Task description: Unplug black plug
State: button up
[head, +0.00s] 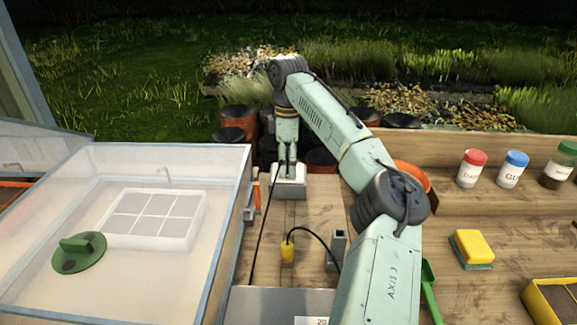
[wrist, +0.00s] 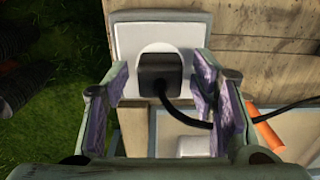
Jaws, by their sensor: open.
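The black plug (wrist: 160,70) sits in a white socket plate (wrist: 124,42), with its black cable (wrist: 190,118) curving out to the right in the wrist view. My gripper (wrist: 163,84) is open, with one purple-padded finger on each side of the plug. Gaps show between the plug and both fingers, so it is not gripped. In the head view my gripper (head: 287,160) points down at the white socket box (head: 289,188) on the bench. The plug itself is hidden or too small to make out there. A black cable (head: 263,225) runs from the box toward the front.
A yellow plug (head: 287,252) with a black cable stands nearer on the bench, beside a grey upright block (head: 337,245). An orange handle (wrist: 264,125) lies right of my fingers. Dark and orange pots stand behind.

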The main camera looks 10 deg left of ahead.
aim_at(288, 160)
jog(key=shift+c, duration=0.3)
grip_shut()
dwell(0.5)
jog(key=shift+r, duration=3)
